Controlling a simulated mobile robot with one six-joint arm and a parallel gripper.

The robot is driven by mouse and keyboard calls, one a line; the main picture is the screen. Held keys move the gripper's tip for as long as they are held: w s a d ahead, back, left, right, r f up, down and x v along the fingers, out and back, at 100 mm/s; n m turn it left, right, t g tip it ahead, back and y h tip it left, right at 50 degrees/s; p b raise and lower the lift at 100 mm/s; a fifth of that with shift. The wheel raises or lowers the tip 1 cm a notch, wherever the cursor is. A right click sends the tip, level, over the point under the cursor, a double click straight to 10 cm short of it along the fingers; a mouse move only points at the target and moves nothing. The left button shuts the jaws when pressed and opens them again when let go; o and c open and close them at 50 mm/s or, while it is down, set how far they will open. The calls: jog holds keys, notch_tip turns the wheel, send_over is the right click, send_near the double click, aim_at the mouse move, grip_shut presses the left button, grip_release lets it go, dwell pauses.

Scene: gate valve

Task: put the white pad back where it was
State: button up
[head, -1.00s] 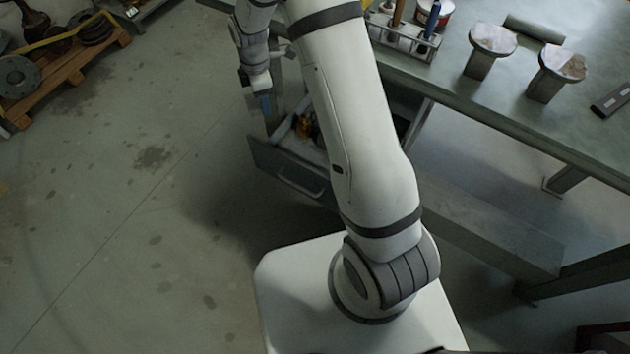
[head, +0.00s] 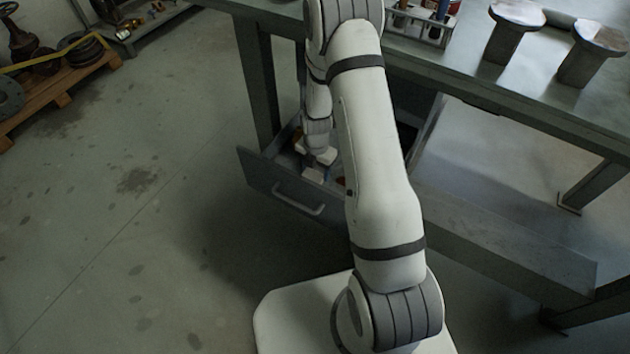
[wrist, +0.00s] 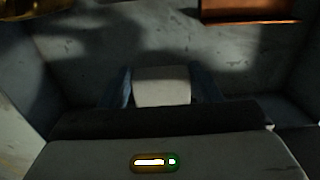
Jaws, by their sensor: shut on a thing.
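The white pad (wrist: 162,86) shows in the wrist view as a pale block between the two dark blue fingers of my gripper (wrist: 150,88). My gripper is shut on it. In the head view my gripper (head: 318,168) points down into the open drawer (head: 284,192) under the workbench. A small pale patch shows at the fingertips there, too small to make out clearly. In the wrist view the grey drawer floor lies beyond the pad. I cannot tell whether the pad touches the floor.
In the wrist view a copper-coloured block (wrist: 249,10) lies at the upper right and a brass-coloured thing (wrist: 32,8) at the upper left. In the head view the workbench (head: 470,85) overhangs the drawer's back. The floor in front of the drawer is clear.

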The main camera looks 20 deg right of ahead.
aim_at(316, 177)
jog(key=shift+f+b, duration=0.65)
jog(key=shift+f, duration=1.35)
jog(key=shift+f, duration=0.2)
jog(key=o, duration=1)
jog(key=shift+o, duration=0.2)
